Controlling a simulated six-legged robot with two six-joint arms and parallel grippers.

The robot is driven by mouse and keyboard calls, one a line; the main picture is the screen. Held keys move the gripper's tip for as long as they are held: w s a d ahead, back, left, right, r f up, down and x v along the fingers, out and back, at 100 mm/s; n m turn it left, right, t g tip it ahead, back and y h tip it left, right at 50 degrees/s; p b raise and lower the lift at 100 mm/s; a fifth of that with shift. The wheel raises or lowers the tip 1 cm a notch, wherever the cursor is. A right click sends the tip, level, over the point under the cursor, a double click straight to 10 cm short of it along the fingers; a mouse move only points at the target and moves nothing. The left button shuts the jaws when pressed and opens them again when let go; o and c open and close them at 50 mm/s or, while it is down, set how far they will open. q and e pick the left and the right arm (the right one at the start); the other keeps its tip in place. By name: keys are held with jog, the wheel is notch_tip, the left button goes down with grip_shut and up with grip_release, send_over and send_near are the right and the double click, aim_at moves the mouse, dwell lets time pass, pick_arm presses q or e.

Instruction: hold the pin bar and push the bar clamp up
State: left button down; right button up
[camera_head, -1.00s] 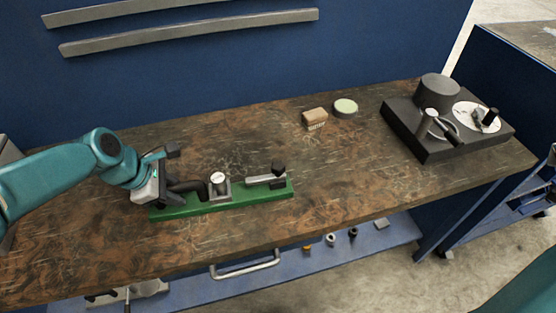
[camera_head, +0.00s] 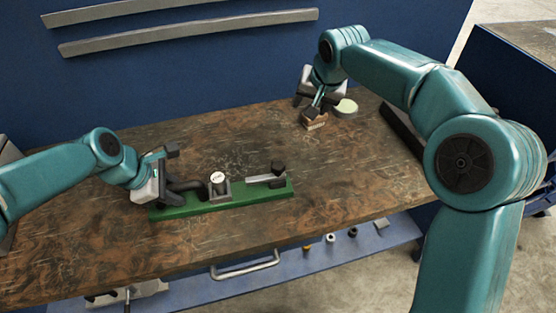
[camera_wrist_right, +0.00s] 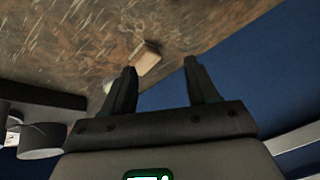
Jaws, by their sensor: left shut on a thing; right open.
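A green bar (camera_head: 225,203), which I take as the pin bar, lies on the table at centre left in the head view. It carries a grey block with a white-topped round knob (camera_head: 218,178) and, at its right end, a metal strip with a black knob (camera_head: 278,168); I cannot tell which part is the bar clamp. My left gripper (camera_head: 178,184) is shut at the bar's left end; its exact hold is hidden. My right gripper (camera_wrist_right: 160,66) is open and empty, above the small brown block (camera_head: 315,122), far right of the bar. That block also shows near its fingertips in the right wrist view (camera_wrist_right: 147,57).
A pale green round disc (camera_head: 346,107) lies beside the brown block. A dark machine (camera_head: 399,132) stands to the right, mostly hidden by my right arm. A blue wall (camera_head: 200,70) rises behind the table. The table (camera_head: 270,230) is clear in front of the bar.

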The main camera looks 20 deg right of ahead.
jog(key=s+a+r+n+g+y, duration=0.1)
jog(key=s+a, duration=0.1)
jog(key=a, duration=0.5)
jog(key=s+a+n+g+y, duration=0.1)
jog(key=s+a, duration=0.1)
jog(key=a, duration=0.6)
notch_tip(320, 180, up, 5)
jog(key=g+h, duration=0.2)
jog(key=g, duration=0.1)
send_over(278, 166)
notch_tip(278, 166, down, 12)
jog(key=shift+r, duration=0.25)
